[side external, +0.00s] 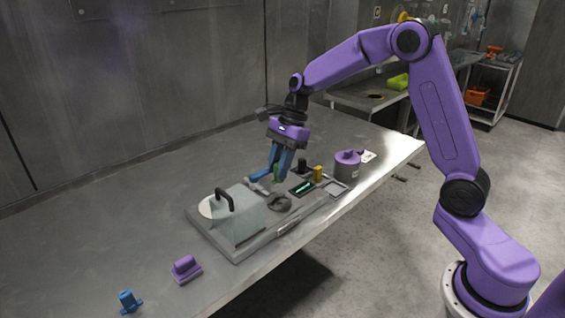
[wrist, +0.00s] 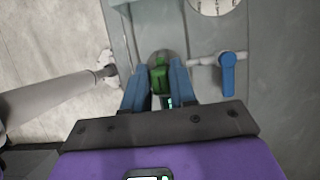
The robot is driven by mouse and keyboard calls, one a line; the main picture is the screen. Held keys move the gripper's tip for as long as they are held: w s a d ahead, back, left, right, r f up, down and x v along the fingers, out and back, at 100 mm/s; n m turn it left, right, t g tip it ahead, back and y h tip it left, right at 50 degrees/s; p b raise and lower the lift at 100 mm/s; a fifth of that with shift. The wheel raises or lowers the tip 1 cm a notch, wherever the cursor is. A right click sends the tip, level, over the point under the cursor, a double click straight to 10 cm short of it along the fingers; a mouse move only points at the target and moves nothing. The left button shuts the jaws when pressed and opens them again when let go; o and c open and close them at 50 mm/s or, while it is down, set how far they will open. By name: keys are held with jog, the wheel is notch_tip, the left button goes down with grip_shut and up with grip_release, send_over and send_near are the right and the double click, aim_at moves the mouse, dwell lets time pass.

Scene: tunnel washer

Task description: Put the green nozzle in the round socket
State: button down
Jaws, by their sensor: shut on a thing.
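The green nozzle (side external: 277,174) is between the blue fingers of my gripper (side external: 279,170), which is shut on it over the grey panel. In the wrist view the nozzle (wrist: 158,76) shows between the two fingertips (wrist: 159,80). The round socket (side external: 279,203) looks like a dark grey ring on the panel, in front of the nozzle in the side view. In the wrist view a dark round part (wrist: 163,56) shows partly behind the nozzle. The nozzle appears above the panel; its lower end and exact height are hard to tell.
A blue-handled valve (wrist: 228,74) is close beside my gripper. The grey panel (side external: 238,254) also carries a clear box with a black handle (side external: 224,198), a small display (side external: 302,188) and a yellow part (side external: 318,173). A purple canister (side external: 347,167) stands behind. A purple block (side external: 185,269) and blue part (side external: 129,302) lie in front.

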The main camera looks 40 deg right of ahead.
jog(key=shift+f, duration=2.25)
jog(key=shift+f, duration=1.55)
dwell(0.5)
jog(key=shift+c, duration=2.2)
grip_release()
jog(key=shift+r, duration=3.75)
